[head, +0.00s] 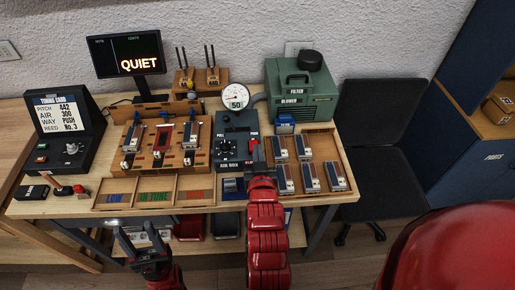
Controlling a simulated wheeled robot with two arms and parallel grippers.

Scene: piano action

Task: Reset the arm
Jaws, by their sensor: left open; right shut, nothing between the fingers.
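My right arm (267,230) is red and comes up from the bottom centre. Its gripper (254,165) shows only as small dark tips at the lower right of the dark air box (228,128), just below a red handle (253,147). It is shut and empty, largely hidden by the arm; I cannot tell whether it touches the box. My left gripper (145,238) is black and open, with nothing between its fingers, in front of the table's front edge and below its top.
The table (340,199) holds a tuning-card console (60,130), a wooden rack with blocks (160,140), a compartment tray (330,150) of reed blocks, a green blower (302,90) and a gauge (235,97). A screen (125,54) reads QUIET. A black chair (380,130) stands at the right.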

